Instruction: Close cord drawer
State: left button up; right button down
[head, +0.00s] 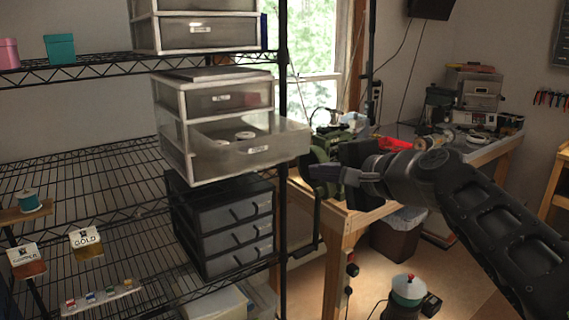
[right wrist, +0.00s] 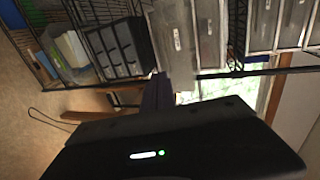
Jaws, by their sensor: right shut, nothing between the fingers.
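A clear plastic drawer (head: 255,152), which I take to be the cord drawer, is pulled well out of a white-framed two-drawer unit (head: 172,130) on the middle shelf. It has a small front label, and pale coiled items show inside. The upper drawer (head: 222,98) of that unit is shut. My right gripper (head: 318,173) is shut and empty, just right of the open drawer's front and slightly lower. Contact cannot be told. The unit also shows rotated in the right wrist view (right wrist: 178,38). My left gripper is not in view.
A black drawer unit (head: 225,225) stands below. A black rack post (head: 283,110) rises beside the open drawer. A wooden workbench (head: 350,215) with tools lies behind my right arm. Another white drawer unit (head: 200,30) stands on the top shelf.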

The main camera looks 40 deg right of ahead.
aim_at(276, 163)
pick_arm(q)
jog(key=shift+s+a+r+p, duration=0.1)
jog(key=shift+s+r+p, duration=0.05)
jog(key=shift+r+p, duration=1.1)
pick_arm(e)
jog(key=shift+r+x, duration=0.15)
jog(key=shift+x, duration=1.9)
jog(key=shift+r+x, duration=0.2)
jog(key=shift+x, duration=1.9)
jog(key=shift+r+x, duration=0.15)
jog(key=shift+x, duration=1.9)
jog(key=shift+w, duration=0.2)
